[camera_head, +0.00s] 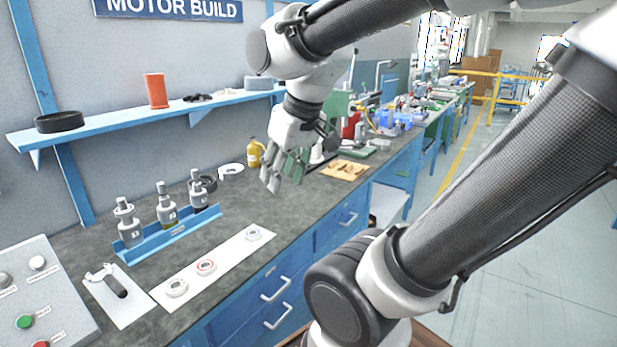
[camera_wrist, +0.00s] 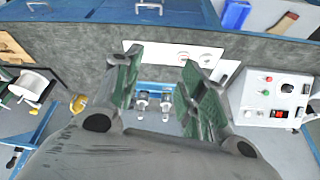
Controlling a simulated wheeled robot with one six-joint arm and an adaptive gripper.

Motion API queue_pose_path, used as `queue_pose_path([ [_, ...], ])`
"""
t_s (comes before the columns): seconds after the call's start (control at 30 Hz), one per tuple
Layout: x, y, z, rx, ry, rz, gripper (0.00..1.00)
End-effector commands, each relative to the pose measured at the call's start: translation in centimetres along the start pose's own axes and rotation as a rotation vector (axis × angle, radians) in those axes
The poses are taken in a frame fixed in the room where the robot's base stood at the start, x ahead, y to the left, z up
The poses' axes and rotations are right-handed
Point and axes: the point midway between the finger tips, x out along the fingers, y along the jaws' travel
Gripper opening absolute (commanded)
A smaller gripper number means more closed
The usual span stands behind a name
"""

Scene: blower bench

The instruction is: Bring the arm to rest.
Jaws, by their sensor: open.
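My gripper (camera_head: 284,171) hangs above the bench in the head view, pointing down, with its green-padded fingers apart. The wrist view also shows my gripper (camera_wrist: 158,75) open, with nothing between the fingertips. My arm is bent, with the elbow raised at the upper middle of the head view. Below and left of the gripper is the dark bench top (camera_head: 262,203). No object touches the fingers in either view.
A blue rack (camera_head: 170,240) holds three grey motor parts. A white strip (camera_head: 215,266) carries three rings. A control panel (camera_head: 38,290) and a white plate with a black-handled tool (camera_head: 116,292) lie left. A blue shelf (camera_head: 110,122) runs along the wall. A yellow bottle (camera_head: 254,153) stands behind.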

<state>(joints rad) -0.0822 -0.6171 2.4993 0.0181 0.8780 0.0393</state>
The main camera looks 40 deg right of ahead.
Motion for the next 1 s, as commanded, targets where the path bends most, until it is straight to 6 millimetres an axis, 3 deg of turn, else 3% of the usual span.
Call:
queue_pose_path([
  [0.1, -1.5, 1.6, 3.3, 0.023, 0.001, 0.031, 0.41],
  [0.23, -1.9, 2.2, 4.7, 0.03, -0.005, 0.044, 0.41],
  [1.0, -1.9, 2.1, 4.7, 0.029, -0.005, 0.043, 0.41],
])
